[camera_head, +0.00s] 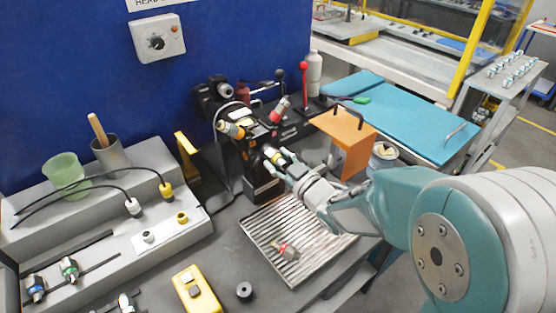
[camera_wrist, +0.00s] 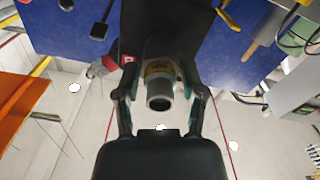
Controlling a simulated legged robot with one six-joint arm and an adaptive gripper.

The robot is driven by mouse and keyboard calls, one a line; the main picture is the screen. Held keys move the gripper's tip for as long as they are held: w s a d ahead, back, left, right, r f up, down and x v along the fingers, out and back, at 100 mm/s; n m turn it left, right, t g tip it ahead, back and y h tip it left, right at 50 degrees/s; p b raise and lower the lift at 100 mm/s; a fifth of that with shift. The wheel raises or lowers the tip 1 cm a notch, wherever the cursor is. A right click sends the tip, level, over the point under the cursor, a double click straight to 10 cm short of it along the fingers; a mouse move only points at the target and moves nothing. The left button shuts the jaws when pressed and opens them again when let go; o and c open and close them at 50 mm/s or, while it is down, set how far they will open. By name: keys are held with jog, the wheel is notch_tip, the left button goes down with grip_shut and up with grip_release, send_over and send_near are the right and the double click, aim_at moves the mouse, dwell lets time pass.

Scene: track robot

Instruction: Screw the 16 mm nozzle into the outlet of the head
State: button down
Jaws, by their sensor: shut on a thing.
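The black head (camera_head: 262,182) stands on the bench against the blue panel, and its dark body (camera_wrist: 165,30) fills the top middle of the wrist view. My gripper (camera_head: 276,160) is at the front of the head, shut on a grey nozzle with a yellow band. In the wrist view the nozzle (camera_wrist: 160,84) sits between the two fingers of my gripper, its round dark open end facing the camera. Its far end meets or lies close to the head. The outlet is hidden behind the nozzle, so I cannot tell how deep the nozzle is in it.
A slatted metal tray (camera_head: 262,241) with a red-banded fitting (camera_head: 286,250) lies below my gripper. An orange plate (camera_head: 344,130) stands to the right. A yellow device (camera_head: 197,292) and a black ring (camera_head: 244,291) lie in front. Cabled connectors (camera_head: 133,206) are on the left step.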

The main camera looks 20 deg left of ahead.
jog(key=m, duration=0.9)
jog(key=shift+m, duration=0.4)
jog(key=shift+c, duration=0.4)
grip_release()
